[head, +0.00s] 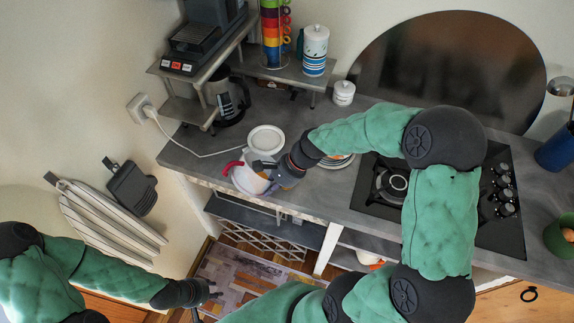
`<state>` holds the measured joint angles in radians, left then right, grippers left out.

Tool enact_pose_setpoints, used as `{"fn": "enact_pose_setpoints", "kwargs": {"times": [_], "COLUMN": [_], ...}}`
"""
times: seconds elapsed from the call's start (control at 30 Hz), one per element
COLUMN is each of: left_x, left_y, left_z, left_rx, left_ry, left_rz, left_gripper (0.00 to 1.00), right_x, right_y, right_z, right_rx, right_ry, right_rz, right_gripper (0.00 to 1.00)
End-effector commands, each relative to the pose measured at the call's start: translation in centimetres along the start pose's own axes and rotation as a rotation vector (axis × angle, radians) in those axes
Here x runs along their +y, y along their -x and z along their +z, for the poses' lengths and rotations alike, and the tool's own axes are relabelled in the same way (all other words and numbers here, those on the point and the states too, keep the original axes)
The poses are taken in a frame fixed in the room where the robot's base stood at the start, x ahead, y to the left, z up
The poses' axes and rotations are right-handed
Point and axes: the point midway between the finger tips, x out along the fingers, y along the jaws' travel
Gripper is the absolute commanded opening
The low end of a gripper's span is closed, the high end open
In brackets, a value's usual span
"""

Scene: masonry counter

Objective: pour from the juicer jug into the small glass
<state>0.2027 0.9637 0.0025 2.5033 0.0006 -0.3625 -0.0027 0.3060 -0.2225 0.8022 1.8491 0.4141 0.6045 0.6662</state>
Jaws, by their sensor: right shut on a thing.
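A white jug-like vessel with a red handle (246,181), which looks like the juicer jug, is at the front edge of the counter, left of the hob. My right gripper (265,170) is shut on it from the right and covers part of it. I cannot tell whether the vessel is tilted or touches the counter. I cannot make out the small glass; it may be hidden behind the gripper or vessel. My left gripper (208,292) is low at the left, in front of the counter and away from the vessel. Its fingers are too small to judge.
A white round plate or lid (266,139) lies just behind the vessel. A stack of plates (336,161) is partly behind my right arm. The gas hob (490,225) is at the right.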

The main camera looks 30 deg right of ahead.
Motion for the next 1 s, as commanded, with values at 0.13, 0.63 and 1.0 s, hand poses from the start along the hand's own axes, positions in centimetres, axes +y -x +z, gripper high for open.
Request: {"fn": "enact_pose_setpoints", "kwargs": {"times": [0.13,0.63,1.0], "left_x": [0.6,2.1,3.3], "left_y": [1.7,6.0,9.2], "left_z": [0.1,0.2,0.3], "left_rx": [0.000,0.000,0.000], "left_ry": [0.000,0.000,0.000], "left_rz": [0.000,0.000,0.000], "left_gripper": [0.35,0.35,0.35], "right_x": [0.0,0.1,0.1], "right_y": [0.0,-1.1,-1.6], "right_z": [0.2,0.3,0.4], "right_rx": [0.039,0.142,0.191], "right_ry": [0.007,0.024,0.030], "right_rz": [0.019,0.058,0.077], "right_gripper": [0.00,0.00,0.00]}}
